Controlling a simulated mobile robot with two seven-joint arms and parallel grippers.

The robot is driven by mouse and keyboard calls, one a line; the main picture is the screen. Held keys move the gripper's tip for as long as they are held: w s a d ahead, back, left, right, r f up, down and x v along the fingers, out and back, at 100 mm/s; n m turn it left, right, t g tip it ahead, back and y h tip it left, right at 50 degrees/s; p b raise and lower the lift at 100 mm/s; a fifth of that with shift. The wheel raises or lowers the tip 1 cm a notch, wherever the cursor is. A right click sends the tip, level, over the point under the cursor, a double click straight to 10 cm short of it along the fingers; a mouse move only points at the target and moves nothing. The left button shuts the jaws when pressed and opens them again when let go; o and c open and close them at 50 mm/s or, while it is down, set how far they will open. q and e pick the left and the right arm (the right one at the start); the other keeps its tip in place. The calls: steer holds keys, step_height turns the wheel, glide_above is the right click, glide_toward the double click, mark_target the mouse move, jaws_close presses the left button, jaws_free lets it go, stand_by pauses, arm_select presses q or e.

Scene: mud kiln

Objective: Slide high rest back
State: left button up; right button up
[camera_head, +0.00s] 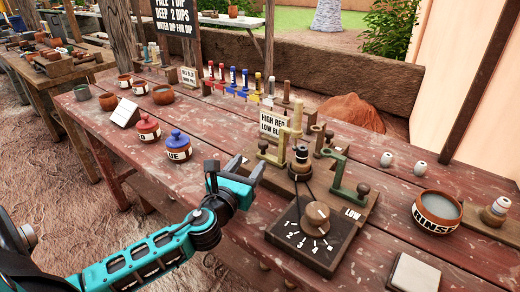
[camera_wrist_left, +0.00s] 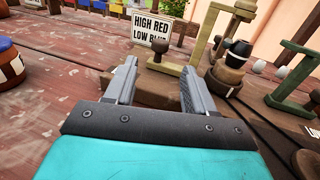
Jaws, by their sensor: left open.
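A device on a wooden base stands on the red table. It has a tan-yellow rest (camera_head: 283,146) with an upright post and a knob, and a green rest (camera_head: 338,170) on the right. Which one is the high rest is not marked clearly. A dark-topped round piece (camera_head: 299,163) stands between them. My left gripper (camera_head: 246,168) is open and empty, just left of the tan rest. In the left wrist view my gripper (camera_wrist_left: 160,78) points at the tan rest's foot (camera_wrist_left: 166,66), which shows beyond the fingertips. The green rest (camera_wrist_left: 294,72) is at the right.
A dial board (camera_head: 310,232) lies in front of the device. A sign (camera_head: 273,124) stands behind it. Red (camera_head: 147,130) and blue (camera_head: 178,146) lidded jars stand left of my gripper. A rinse bowl (camera_head: 437,212) is at the right. The table between jars and gripper is clear.

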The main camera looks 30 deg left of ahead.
mark_target(261, 148)
arm_select(q)
steer(key=w, duration=0.3)
steer(key=w+a, duration=0.1)
steer(key=w, duration=0.3)
steer(key=shift+w+a, duration=0.2)
steer(key=shift+c, duration=0.4)
jaws_close()
